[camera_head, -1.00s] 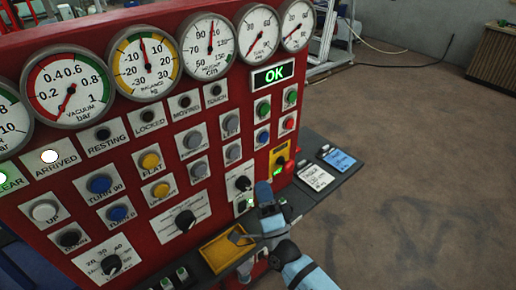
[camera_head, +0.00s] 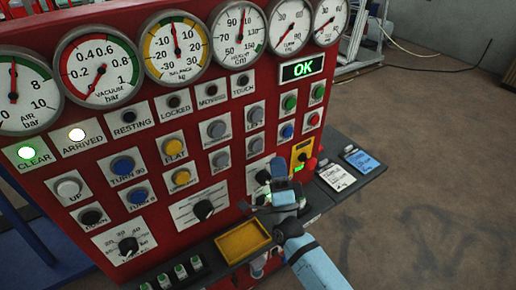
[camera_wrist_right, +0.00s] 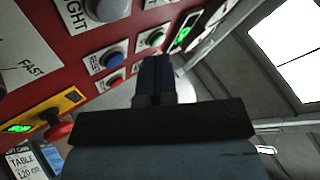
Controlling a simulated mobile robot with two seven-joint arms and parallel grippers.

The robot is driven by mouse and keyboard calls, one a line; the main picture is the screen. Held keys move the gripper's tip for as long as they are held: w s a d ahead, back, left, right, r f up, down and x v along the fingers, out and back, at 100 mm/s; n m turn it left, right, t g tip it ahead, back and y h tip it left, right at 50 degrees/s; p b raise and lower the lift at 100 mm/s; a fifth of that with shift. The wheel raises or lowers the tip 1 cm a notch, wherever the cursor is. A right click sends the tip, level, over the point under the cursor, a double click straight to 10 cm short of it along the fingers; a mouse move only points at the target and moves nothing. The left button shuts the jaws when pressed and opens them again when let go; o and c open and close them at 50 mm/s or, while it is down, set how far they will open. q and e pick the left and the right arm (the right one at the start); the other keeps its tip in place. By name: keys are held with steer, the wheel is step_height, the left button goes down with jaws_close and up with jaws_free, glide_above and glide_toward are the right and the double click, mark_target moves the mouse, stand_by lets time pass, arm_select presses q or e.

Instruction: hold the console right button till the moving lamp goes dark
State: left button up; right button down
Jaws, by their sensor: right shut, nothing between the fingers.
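The right button (camera_head: 256,146) is a grey round button on the red console, below the left button (camera_head: 256,117). Part of it shows in the right wrist view (camera_wrist_right: 107,8), beside a label cut off to "IGHT". The moving lamp (camera_head: 211,91) is dark. My right gripper (camera_head: 279,168) is shut and empty, in front of the console, below and right of the right button. In the right wrist view its closed fingers (camera_wrist_right: 153,72) point at the panel, apart from the right button. My left gripper is not in view.
The arrived lamp (camera_head: 77,135) glows white and the clear lamp (camera_head: 26,153) green. A red mushroom button (camera_head: 308,165) is close to the right gripper. A yellow tray (camera_head: 243,241) sits on the ledge below. Open floor lies to the right.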

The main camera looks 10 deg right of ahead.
mark_target(257, 146)
steer(key=shift+w+a+b, duration=0.2)
steer(key=shift+w+a, duration=0.05)
steer(key=shift+w, duration=0.4)
steer(key=shift+w+a+b, duration=0.25)
steer(key=shift+w, duration=0.45)
steer(key=shift+w+a+b, duration=0.2)
steer(key=shift+w+a, duration=0.05)
steer(key=shift+w, duration=0.4)
steer(key=shift+w, duration=0.15)
stand_by(0.4)
steer(key=shift+w+a, duration=0.1)
steer(key=shift+w, duration=0.15)
steer(key=shift+w+a+b, duration=0.15)
steer(key=shift+w+b, duration=0.2)
steer(key=shift+b, duration=0.1)
stand_by(0.7)
steer(key=shift+s, duration=0.1)
stand_by(3.2)
steer(key=shift+s+d, duration=0.25)
steer(key=shift+s, duration=0.45)
